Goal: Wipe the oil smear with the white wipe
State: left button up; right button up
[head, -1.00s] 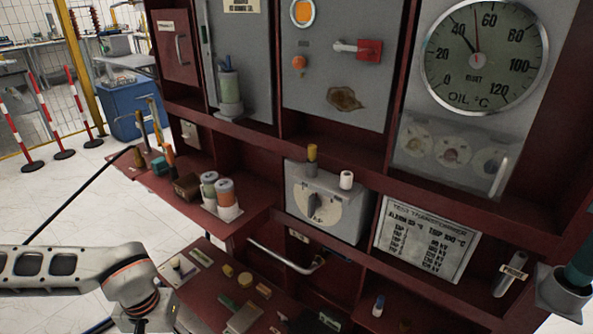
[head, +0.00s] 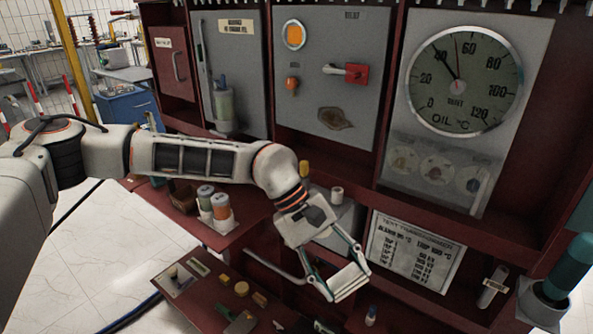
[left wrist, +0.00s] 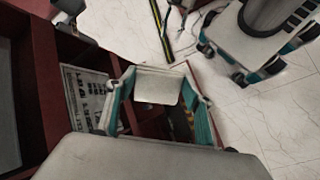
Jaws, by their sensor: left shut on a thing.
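My left gripper (head: 348,276) is in front of the lower shelves, below and apart from the smear. It is shut on the white wipe (left wrist: 158,86), a flat pale piece that spans the space between the two fingers in the left wrist view. My left arm crosses the head view from the left and covers part of the shelf. The right gripper is not in view.
A large oil dial (head: 464,80) is right of the smear. The switch with the red block (head: 356,72) sticks out above it. A dark red shelf edge runs below the panels. A label plate (head: 415,250) is right of my gripper.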

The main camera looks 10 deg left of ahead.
pick_arm(q)
jog(key=w+r+n+t+h+p, duration=0.1)
jog(key=w+r+n+t+h, duration=0.35)
jog(key=w+r, duration=0.4)
jog(key=n+t+y+p, duration=0.4)
jog(key=n+t+y, duration=0.1)
jog(key=n+t, duration=0.8)
send_near(334, 115)
jog(key=a+f+t, duration=0.1)
jog(key=a, duration=0.3)
jog(key=shift+m, duration=0.35)
jog(key=shift+x, duration=3.05)
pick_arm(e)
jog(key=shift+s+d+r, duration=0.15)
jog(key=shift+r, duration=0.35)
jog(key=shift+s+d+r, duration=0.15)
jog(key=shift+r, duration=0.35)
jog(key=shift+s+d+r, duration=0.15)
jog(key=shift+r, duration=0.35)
pick_arm(q)
jog(key=shift+x, duration=0.9)
jog(key=shift+s+d, duration=0.4)
jog(key=shift+d, duration=0.45)
jog(key=shift+s+d, duration=0.4)
jog(key=shift+d, duration=0.45)
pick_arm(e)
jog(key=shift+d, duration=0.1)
